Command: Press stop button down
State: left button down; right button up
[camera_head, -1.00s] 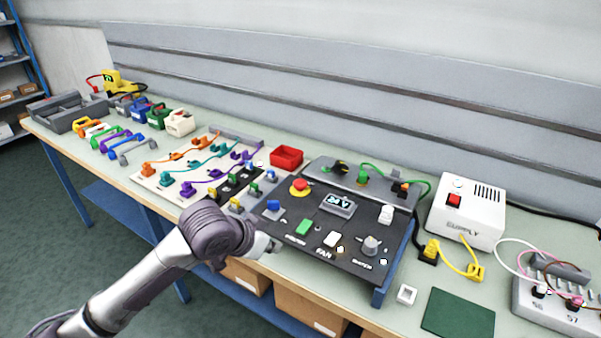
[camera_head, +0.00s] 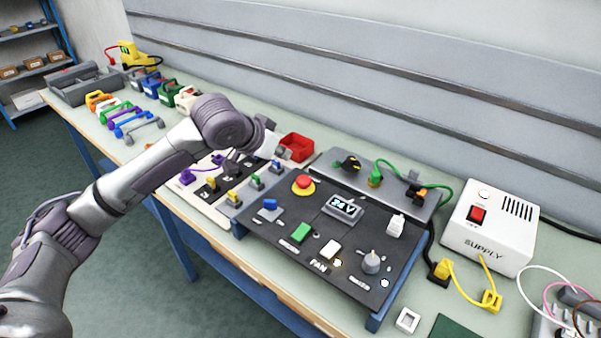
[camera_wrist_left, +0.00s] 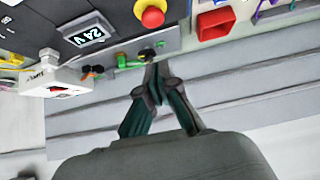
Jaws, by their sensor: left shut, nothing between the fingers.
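The stop button is a red mushroom cap (camera_head: 304,182) on a yellow base, at the back left of the dark control panel (camera_head: 280,266). It also shows in the left wrist view at the top, as a red cap (camera_wrist_left: 152,16) on a yellow ring. My left gripper (camera_head: 284,152) is above and to the left of the button in the head view, apart from it, close to the red bin. In the left wrist view its fingers (camera_wrist_left: 152,72) are together and empty, below the button in the picture. My right gripper is not in view.
The panel also carries a 24 V display (camera_head: 343,207), a green button (camera_head: 301,232), a white switch (camera_head: 330,249) and a grey knob (camera_head: 372,261). A red bin (camera_head: 297,148) stands behind it. A white supply box (camera_head: 490,225) with cables stands to the right.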

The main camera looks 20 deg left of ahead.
aim_at(306, 176)
pick_arm(q)
jog(key=p+x, duration=0.1)
jog(key=x, duration=0.7)
jog(key=shift+w+f, duration=0.1)
jog(key=shift+w, duration=0.05)
jog(key=f, duration=0.1)
jog(key=f+p, duration=0.1)
jog(key=f, duration=0.1)
jog(key=shift+w+d+f, duration=0.15)
jog(key=shift+w+f, duration=0.15)
jog(key=shift+s+f, duration=0.1)
jog(key=shift+f, duration=0.45)
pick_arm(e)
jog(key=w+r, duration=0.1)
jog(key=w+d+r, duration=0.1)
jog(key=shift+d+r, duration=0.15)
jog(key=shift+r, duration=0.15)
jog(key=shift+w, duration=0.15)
